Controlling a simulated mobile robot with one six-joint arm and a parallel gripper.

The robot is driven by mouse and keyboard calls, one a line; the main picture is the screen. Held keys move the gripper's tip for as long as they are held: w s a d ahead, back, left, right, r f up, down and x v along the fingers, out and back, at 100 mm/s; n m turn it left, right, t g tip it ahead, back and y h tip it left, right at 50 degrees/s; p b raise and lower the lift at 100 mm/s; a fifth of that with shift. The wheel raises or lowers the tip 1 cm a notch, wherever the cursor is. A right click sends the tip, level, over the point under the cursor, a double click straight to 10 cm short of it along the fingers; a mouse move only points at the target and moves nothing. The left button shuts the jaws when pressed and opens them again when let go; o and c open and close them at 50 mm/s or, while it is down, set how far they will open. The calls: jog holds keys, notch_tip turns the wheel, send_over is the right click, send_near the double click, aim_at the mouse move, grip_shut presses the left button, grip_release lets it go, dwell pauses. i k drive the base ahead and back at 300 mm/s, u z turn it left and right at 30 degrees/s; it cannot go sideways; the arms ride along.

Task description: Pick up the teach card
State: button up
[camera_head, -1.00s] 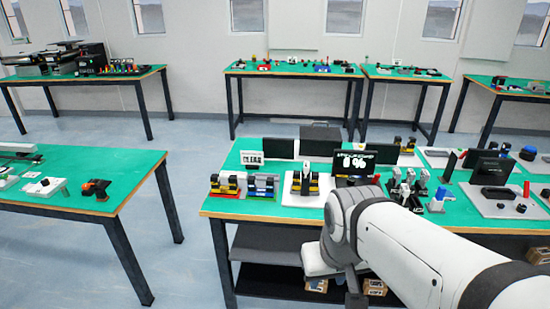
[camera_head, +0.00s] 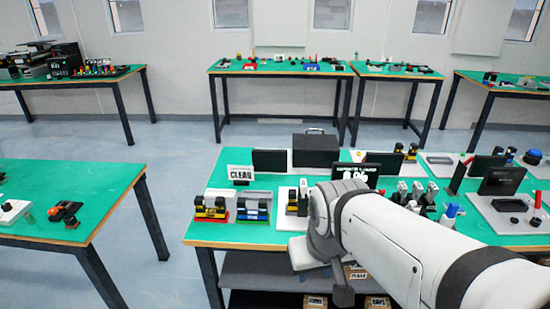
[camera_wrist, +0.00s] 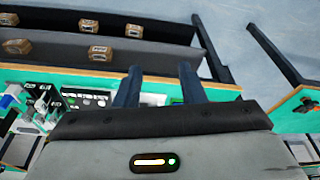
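A small white card (camera_head: 240,172) with black letters, perhaps "CLEAR", stands upright at the back left of the near green table (camera_head: 212,229). I cannot tell whether it is the teach card, and no other thing is clearly marked as one. My gripper shows in the wrist view (camera_wrist: 160,67) with its two dark fingers apart and nothing between them. It hangs by the table's front edge, away from the white card. In the head view my arm covers part of the table's front and middle.
Black and yellow devices (camera_head: 211,208), dark screens (camera_head: 270,161) and a black case (camera_head: 316,149) crowd the near table. Small cardboard boxes (camera_wrist: 96,52) lie on the shelf below. Another green table (camera_head: 70,190) stands left, with clear floor between.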

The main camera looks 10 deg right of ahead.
aim_at(304, 188)
jog(key=i, duration=1)
jog(key=u, duration=0.05)
